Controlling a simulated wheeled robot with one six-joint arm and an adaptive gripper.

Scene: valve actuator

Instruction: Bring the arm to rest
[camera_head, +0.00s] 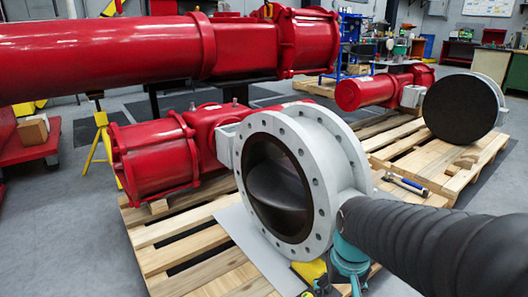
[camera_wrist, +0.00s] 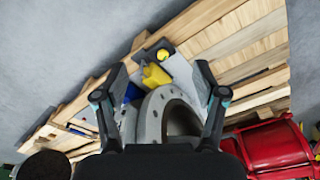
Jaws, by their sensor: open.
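My arm (camera_head: 430,235), in a dark ribbed sleeve, reaches in from the right edge of the head view and passes in front of the valve's lower right side. Its teal joint (camera_head: 348,262) is near the bottom edge. In the wrist view my gripper (camera_wrist: 161,78) is open, its two dark fingers well apart with nothing held between them. Beyond the fingers are the grey valve flange (camera_wrist: 153,117) and a yellow thing (camera_wrist: 156,76). Whether a finger touches the flange I cannot tell.
The large grey valve (camera_head: 318,190) with its red actuator (camera_head: 155,160) rests on a wooden pallet (camera_head: 160,260). A thick red cylinder (camera_head: 100,55) spans the upper left. A hammer (camera_head: 406,185) lies on a second pallet (camera_head: 435,165).

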